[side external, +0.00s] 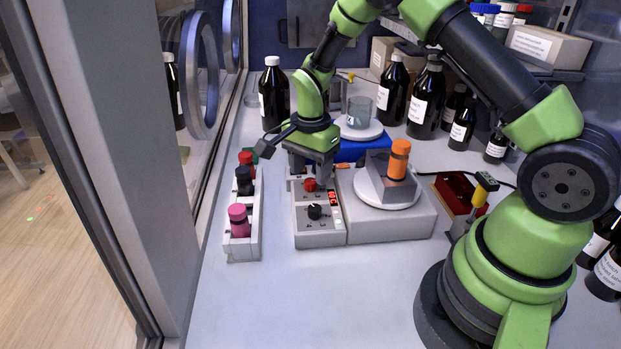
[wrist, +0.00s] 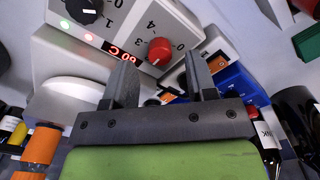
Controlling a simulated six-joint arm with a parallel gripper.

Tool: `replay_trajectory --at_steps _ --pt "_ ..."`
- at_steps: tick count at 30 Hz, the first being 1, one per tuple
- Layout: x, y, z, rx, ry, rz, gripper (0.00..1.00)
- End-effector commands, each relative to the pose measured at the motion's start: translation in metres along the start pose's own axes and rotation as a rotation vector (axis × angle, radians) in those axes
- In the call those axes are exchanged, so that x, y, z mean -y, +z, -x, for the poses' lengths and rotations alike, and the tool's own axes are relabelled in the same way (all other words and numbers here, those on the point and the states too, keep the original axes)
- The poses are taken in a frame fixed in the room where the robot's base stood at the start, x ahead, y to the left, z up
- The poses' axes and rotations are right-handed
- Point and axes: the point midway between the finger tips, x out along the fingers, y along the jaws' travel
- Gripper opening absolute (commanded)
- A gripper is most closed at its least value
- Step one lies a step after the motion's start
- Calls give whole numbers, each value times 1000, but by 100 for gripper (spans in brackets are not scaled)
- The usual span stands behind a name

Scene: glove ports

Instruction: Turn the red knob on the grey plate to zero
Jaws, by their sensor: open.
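The red knob (side external: 310,185) sits on the grey plate (side external: 318,236), behind a black knob and beside a small red display. In the wrist view the red knob (wrist: 159,51) has printed numbers around it, with 4, 3 and 0 legible; its pointer mark is too small to read surely. My gripper (side external: 308,168) is above and just behind the red knob in the side view. In the wrist view my gripper (wrist: 160,77) is open and empty, its two fingers pointing toward the knob, which shows between and beyond their tips. I see no contact with the knob.
The black knob (side external: 315,212) is close in front. A white disc (side external: 388,203) with a grey block and orange-capped item stands right. A white rack (side external: 242,250) with capped vials stands left. Dark bottles (side external: 394,92) crowd the back. The front worktop is clear.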

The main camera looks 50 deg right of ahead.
Motion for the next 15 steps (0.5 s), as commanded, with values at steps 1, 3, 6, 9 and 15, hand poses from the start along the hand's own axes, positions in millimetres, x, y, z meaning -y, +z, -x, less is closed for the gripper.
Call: replay_trajectory --at_steps 1,3,6,9,15 --pt "-1 0 -8 1 4 -1 52" --pt "0 0 -16 1 2 -1 52" --pt "0 0 -24 0 0 0 52" --pt "0 0 -27 0 0 0 52" --pt "0 0 -27 0 -1 0 52"
